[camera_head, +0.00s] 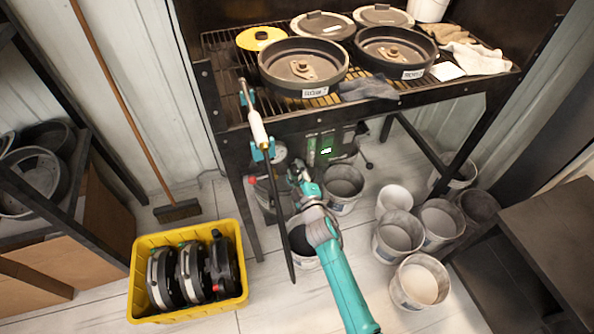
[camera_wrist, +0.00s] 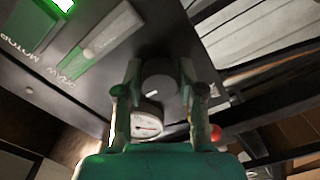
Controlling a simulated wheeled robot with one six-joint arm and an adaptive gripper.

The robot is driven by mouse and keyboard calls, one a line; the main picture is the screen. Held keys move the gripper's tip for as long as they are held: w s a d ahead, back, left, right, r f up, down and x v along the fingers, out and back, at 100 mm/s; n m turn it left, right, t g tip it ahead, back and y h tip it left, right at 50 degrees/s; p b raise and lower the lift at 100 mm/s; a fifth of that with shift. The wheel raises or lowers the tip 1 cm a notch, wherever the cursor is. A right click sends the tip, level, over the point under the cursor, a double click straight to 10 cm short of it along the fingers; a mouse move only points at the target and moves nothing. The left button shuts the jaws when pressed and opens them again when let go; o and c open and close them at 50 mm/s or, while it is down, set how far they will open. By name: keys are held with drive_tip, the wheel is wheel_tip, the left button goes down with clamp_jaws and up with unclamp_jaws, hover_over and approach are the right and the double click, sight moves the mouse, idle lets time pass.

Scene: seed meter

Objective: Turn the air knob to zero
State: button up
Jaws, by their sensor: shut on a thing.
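The air knob (camera_wrist: 160,82) is a dark round knob with a small white mark, on the grey control panel (camera_wrist: 62,68). My gripper (camera_wrist: 160,80) has one finger on each side of the knob and is shut on it. In the head view my gripper (camera_head: 298,172) reaches up under the front of the rack, and it and the arm hide the knob there. A round white gauge (camera_wrist: 147,122) with a needle shows just below the knob in the wrist view; its reading is too small to tell.
A green-lit display (camera_head: 326,151) is right of my gripper. A red part (camera_wrist: 215,133) is close to my right finger. Several buckets (camera_head: 397,232) and a yellow crate (camera_head: 235,300) stand on the floor.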

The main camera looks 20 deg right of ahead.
drive_tip(key=shift+f, duration=0.1)
drive_tip(key=o, duration=1.2)
drive_tip(key=shift+c, duration=0.2)
drive_tip(key=s, duration=1.2)
